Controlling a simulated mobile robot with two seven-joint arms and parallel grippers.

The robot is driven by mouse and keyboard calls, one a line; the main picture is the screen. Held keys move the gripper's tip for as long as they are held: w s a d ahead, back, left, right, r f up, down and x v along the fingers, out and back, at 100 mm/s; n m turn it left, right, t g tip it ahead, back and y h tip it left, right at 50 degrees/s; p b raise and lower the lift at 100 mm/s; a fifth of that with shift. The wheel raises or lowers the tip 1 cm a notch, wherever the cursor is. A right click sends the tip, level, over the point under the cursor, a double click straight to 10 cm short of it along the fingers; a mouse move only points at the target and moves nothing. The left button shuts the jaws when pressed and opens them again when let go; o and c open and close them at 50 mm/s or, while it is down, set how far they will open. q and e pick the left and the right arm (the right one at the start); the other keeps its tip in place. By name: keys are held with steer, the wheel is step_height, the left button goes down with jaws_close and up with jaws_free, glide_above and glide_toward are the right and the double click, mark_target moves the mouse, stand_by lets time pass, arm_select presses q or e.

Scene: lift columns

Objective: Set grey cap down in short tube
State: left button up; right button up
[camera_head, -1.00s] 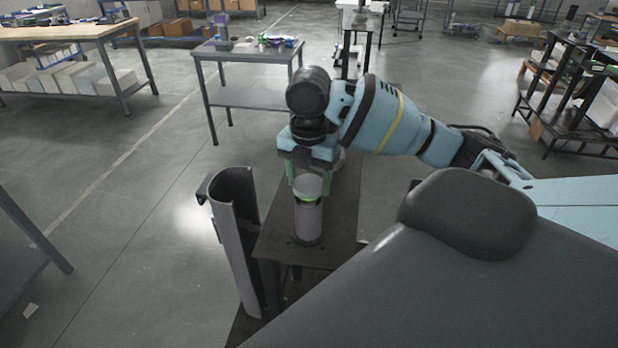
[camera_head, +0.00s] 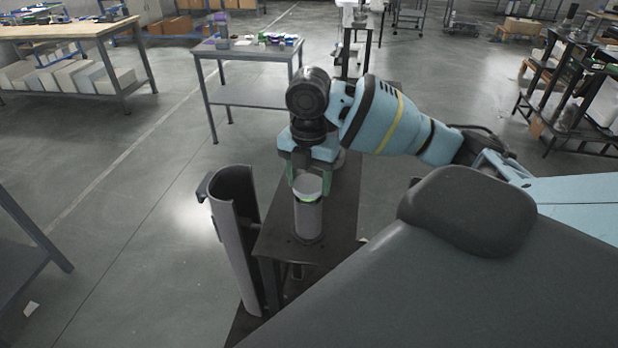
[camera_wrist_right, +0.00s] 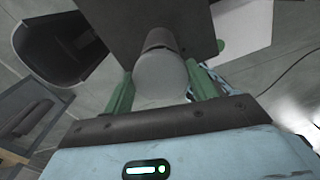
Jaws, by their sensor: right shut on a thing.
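The short tube (camera_head: 308,220) is a grey upright cylinder on a dark narrow stand. The grey cap (camera_head: 308,187) is a light grey round piece at the tube's top, with a thin green band below it. It also shows in the right wrist view (camera_wrist_right: 160,78), between the fingers. My right gripper (camera_head: 308,180) points down over the tube, its green fingers shut on the cap. Whether the cap is fully seated in the tube I cannot tell. My left gripper is not in view.
A tall dark half-open column shell (camera_head: 236,240) stands just left of the stand (camera_head: 338,215). A grey table (camera_head: 245,95) with small items is behind. A wooden-topped bench (camera_head: 60,32) is at the far left. Open floor lies between.

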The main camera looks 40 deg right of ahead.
steer(key=shift+f, duration=0.25)
stand_by(0.3)
steer(key=o, duration=1.1)
steer(key=shift+c, duration=0.2)
steer(key=shift+r, duration=0.1)
steer(key=shift+r, duration=3.4)
